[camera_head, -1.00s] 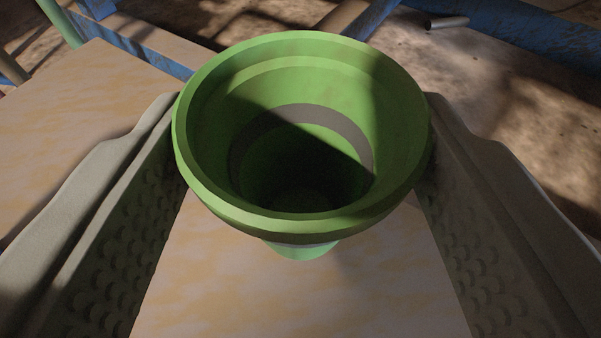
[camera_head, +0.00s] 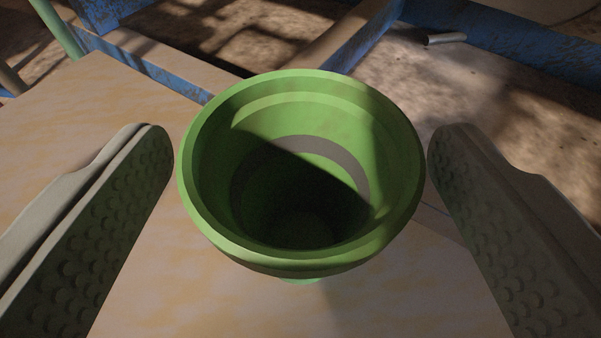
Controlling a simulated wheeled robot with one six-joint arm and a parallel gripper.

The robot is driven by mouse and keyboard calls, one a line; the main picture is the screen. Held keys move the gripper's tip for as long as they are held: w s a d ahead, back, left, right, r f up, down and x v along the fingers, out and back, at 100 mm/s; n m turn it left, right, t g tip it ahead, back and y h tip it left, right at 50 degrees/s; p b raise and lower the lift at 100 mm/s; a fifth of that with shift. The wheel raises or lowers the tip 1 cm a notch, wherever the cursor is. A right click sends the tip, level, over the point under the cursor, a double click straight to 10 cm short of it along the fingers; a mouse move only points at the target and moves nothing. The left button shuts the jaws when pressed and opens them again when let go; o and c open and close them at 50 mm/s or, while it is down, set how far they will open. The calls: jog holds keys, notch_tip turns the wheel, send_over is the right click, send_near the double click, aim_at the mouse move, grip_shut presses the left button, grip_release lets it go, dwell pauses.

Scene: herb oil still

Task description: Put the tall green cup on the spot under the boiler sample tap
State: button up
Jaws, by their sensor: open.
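The green cup (camera_head: 393,215) stands upright on a pale, wood-like surface (camera_head: 90,110), in the middle of the view. I look down into its wide mouth; the inside is partly in shadow and a grey band runs round it. Its lower part is mostly hidden under the rim. My gripper (camera_head: 301,150) is open, with one textured finger on each side of the cup and a gap showing at the rim on both sides. The boiler sample tap and the spot under it are not in view.
Blue, worn metal beams (camera_head: 490,42) run behind the surface at the back. A small grey pipe piece (camera_head: 443,39) lies at the back right. A green post (camera_head: 57,28) stands at the back left. The surface to the left of the cup is clear.

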jog(key=v, duration=1.2)
